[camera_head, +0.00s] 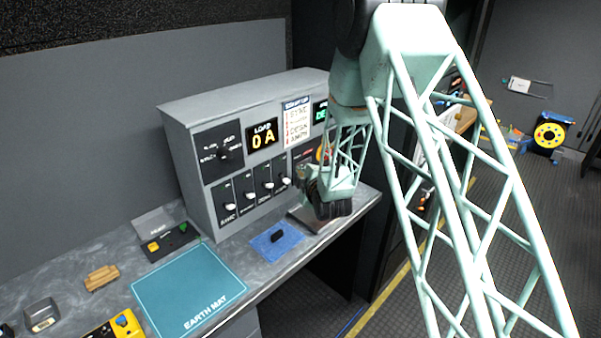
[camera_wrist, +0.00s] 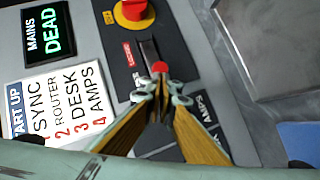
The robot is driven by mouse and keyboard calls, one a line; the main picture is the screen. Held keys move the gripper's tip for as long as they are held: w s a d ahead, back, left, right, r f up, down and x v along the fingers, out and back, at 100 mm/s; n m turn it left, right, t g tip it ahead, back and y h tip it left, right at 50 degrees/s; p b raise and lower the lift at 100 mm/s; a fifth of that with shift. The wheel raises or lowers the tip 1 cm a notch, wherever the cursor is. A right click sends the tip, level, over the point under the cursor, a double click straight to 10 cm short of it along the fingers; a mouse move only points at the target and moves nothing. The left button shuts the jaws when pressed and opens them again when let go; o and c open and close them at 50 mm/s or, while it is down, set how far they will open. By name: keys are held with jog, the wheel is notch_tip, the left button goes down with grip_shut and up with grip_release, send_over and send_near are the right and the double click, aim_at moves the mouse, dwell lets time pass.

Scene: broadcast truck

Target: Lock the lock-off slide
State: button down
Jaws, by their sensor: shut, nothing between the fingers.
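The lock-off slide, a dark track with a red tab (camera_wrist: 160,67), shows in the wrist view on a black panel plate below a red and yellow rotary switch (camera_wrist: 133,10). A small red label (camera_wrist: 128,54) sits beside the track. My gripper (camera_wrist: 159,95) is shut and empty, its tips close to the red tab; I cannot tell whether they touch it. The fingers cover the lower part of the plate. In the head view my gripper (camera_head: 318,188) is at the right end of the grey panel's front, and my arm hides the slide.
A grey switch cabinet (camera_head: 205,108) stands on the bench, with several breaker switches and a load display (camera_head: 263,136) reading 0 A. The mains display (camera_wrist: 44,35) reads DEAD. A start-up card (camera_wrist: 50,110) is beside it. A blue mat (camera_head: 277,240) holds a black item.

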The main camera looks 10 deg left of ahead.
dwell(0.3)
jog(key=shift+w+d+b, duration=0.45)
jog(key=shift+w+b, duration=0.25)
jog(key=shift+w+d+b, duration=0.45)
jog(key=shift+w+b, duration=0.2)
jog(key=shift+w, duration=0.1)
jog(key=shift+w+d+b, duration=0.45)
jog(key=shift+w+b, duration=0.25)
jog(key=shift+s+r, duration=0.1)
jog(key=s+a+r+b+v, duration=0.1)
jog(key=a+v, duration=0.1)
jog(key=v, duration=1)
jog(key=shift+s+a, duration=0.2)
jog(key=shift+r, duration=0.15)
jog(key=shift+d+r, duration=0.1)
